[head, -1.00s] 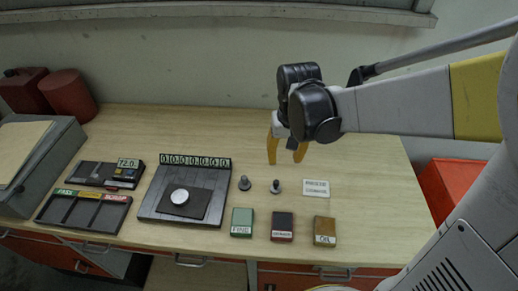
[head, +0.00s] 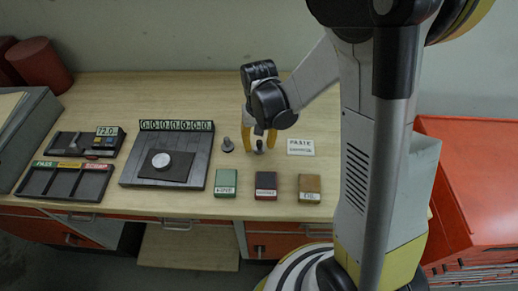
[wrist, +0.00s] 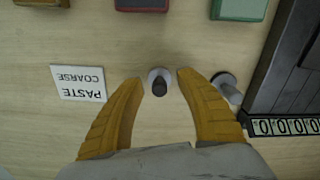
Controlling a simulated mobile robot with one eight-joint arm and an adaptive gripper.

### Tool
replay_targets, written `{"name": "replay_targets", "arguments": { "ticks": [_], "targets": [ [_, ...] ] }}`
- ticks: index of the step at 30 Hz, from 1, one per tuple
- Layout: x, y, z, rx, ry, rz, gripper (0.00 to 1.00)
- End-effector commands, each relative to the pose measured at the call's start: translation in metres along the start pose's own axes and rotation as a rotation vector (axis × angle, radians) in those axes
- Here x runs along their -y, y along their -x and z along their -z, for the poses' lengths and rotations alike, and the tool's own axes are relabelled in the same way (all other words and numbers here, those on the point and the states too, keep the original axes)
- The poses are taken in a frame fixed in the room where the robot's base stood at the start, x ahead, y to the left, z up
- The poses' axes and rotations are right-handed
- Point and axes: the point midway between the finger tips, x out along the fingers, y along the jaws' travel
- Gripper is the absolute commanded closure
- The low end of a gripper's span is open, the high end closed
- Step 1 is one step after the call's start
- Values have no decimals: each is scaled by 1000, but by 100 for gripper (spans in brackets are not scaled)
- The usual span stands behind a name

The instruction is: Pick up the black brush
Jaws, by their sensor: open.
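The black brush (head: 259,146) is a small upright piece with a dark knob on a round grey base, standing on the wooden bench. In the wrist view the brush (wrist: 159,84) sits between my fingertips, with gaps on both sides. My gripper (head: 260,151) has yellow fingers, points down and is open around the brush. In the wrist view my gripper (wrist: 160,78) holds nothing. A similar, greyer piece (head: 228,145) stands just left of the left finger. It also shows right of the fingers in the wrist view (wrist: 226,86).
A white PASTE COARSE card (head: 300,147) lies to the right. Green (head: 226,183), red (head: 266,185) and brown (head: 309,188) blocks stand in front. A dark plate with a number strip (head: 137,175) and a three-slot tray (head: 40,182) lie left.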

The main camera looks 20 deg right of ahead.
Motion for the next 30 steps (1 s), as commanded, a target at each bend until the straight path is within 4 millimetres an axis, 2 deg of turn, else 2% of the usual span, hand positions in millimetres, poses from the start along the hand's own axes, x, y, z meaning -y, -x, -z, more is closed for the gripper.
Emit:
{"name": "replay_targets", "arguments": {
  "ticks": [3,10,14,15,30],
  "targets": [
    [0,-10,0,0,0,0,57],
    [0,-10,0,0,0,0,58],
    [0,-10,0,0,0,0,98],
    [0,-10,0,0,0,0,100],
    [0,-7,0,0,0,0,100]
  ]
}}
